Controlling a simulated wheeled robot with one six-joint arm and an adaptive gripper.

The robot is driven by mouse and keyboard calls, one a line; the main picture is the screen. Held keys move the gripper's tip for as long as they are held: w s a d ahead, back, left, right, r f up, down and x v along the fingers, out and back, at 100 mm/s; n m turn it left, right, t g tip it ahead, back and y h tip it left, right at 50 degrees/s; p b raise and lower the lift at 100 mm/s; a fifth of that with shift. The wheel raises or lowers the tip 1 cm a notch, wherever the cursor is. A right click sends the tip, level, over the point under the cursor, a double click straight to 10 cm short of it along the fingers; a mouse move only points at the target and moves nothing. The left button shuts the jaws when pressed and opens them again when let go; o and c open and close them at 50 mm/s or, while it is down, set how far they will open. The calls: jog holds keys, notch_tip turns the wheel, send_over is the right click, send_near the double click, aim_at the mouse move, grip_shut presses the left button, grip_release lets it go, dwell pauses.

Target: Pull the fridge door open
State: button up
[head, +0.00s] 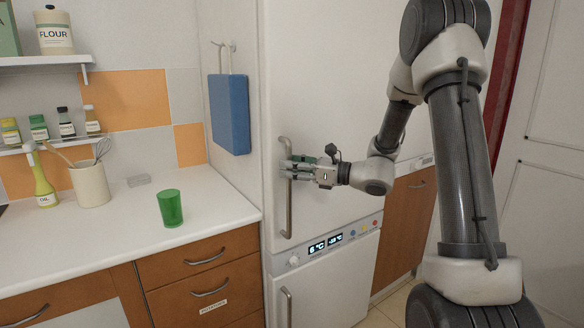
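The white fridge door (335,80) stands upright in the middle of the head view and looks closed. Its long vertical metal handle (289,215) runs along the left edge of the door. My gripper (291,168) is at the handle's upper half, with its fingers reaching across it from the right. I cannot tell from this view whether the fingers are closed on the handle. Below the door is a control panel (328,243) with a lit display. A lower white door (335,285) has its own handle (286,308).
A white counter (120,225) is left of the fridge, with a green cup (170,208) and a utensil crock (90,184). A blue board (229,114) hangs beside the fridge. Wooden drawers (200,268) are below the counter. A white panelled door (555,190) is at the right.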

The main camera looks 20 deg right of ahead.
grip_shut()
